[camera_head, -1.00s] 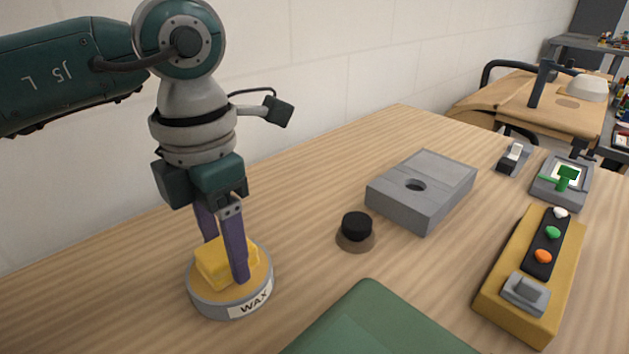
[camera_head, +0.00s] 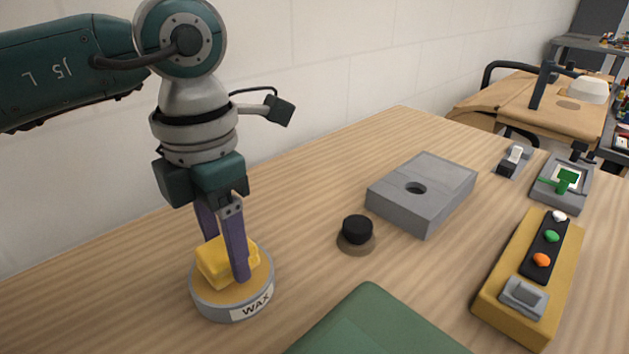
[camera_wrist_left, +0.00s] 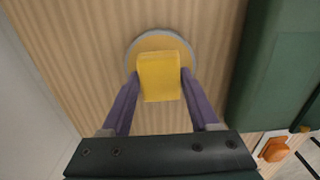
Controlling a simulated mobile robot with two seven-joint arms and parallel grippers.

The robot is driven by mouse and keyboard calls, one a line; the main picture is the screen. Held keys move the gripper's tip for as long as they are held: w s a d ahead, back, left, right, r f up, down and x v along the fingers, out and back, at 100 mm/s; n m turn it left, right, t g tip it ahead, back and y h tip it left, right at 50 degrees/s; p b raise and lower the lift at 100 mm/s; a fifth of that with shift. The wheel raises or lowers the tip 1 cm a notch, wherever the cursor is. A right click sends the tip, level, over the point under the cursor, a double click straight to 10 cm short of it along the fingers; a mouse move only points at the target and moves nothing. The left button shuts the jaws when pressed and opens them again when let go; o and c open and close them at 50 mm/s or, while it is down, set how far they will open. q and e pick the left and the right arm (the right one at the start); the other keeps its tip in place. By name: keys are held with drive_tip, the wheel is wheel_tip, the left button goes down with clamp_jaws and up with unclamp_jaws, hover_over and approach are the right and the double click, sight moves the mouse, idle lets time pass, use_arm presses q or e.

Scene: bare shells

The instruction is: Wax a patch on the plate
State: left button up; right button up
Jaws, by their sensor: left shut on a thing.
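A yellow block (camera_head: 222,262) sits in a round, shallow dish (camera_head: 240,302) labelled WAX, at the left of the wooden table. My left gripper (camera_head: 228,264) points down over the dish, its purple fingers shut on the yellow block. In the left wrist view the block (camera_wrist_left: 159,76) is between the fingers, over the dish's round rim (camera_wrist_left: 188,48). A flat dark green slab (camera_head: 375,325) lies at the front of the table, partly cut off; I cannot tell whether it is the plate. My right gripper is not in view.
A black knob (camera_head: 357,228) on a brown disc stands right of the dish, and a grey block with a hole (camera_head: 425,192) is behind it. A yellow box with coloured buttons (camera_head: 532,280) and a grey device with a green part (camera_head: 563,185) stand at the right.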

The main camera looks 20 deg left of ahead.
use_arm(q)
drive_tip(key=shift+r+p, duration=2.3)
drive_tip(key=shift+r, duration=0.85)
drive_tip(key=w+d+r+m+p, duration=0.1)
drive_tip(key=d+r+m+p, duration=0.1)
drive_tip(key=r+m, duration=0.55)
drive_tip(key=w+d+r+m+p, duration=0.1)
drive_tip(key=d+r+m+p, duration=0.15)
drive_tip(key=r+m, duration=0.5)
drive_tip(key=s+r+m+p, duration=0.3)
drive_tip(key=r+m+p, duration=0.2)
drive_tip(key=r+p, duration=0.9)
drive_tip(key=s+r+m+p, duration=0.3)
drive_tip(key=r+m+p, duration=0.3)
drive_tip(key=r+p, duration=0.8)
drive_tip(key=s+r+m+p, duration=0.3)
drive_tip(key=r+m+p, duration=0.2)
drive_tip(key=r+p, duration=0.8)
wheel_tip(320, 180, up, 7)
drive_tip(key=shift+s+f+m+p, duration=0.2)
drive_tip(key=shift+s+m+p, duration=0.1)
drive_tip(key=shift+s+p, duration=0.1)
